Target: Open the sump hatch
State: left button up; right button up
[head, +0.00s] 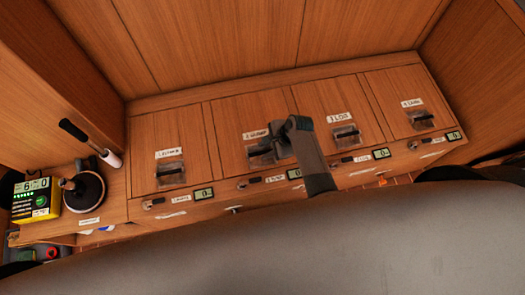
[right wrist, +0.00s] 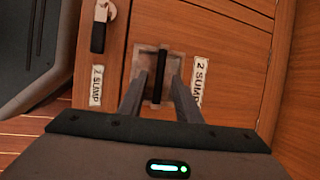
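The sump hatch (head: 236,112) is the second wooden panel from the left in the row and lies closed and flush. In the right wrist view its label "2 SUMP" (right wrist: 200,80) reads beside a black bar handle (right wrist: 159,72) in a square recessed plate. My right gripper (right wrist: 159,78) is open, its two fingers apart on either side of the handle. I cannot tell whether they touch it. In the head view my right gripper (head: 276,139) partly covers the handle plate (head: 260,158). My left gripper is not in view.
Similar closed hatches stand left (head: 170,145) and right (head: 340,105). A small dark latch with a pale knob (right wrist: 109,12) sits below the sump hatch, near a digital display (head: 294,174). At far left are a yellow-black box (head: 36,200) and a round dark-topped object (head: 84,191).

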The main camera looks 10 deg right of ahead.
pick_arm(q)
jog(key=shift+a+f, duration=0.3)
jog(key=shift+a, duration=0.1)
pick_arm(e)
jog(key=shift+x, duration=1.25)
grip_shut()
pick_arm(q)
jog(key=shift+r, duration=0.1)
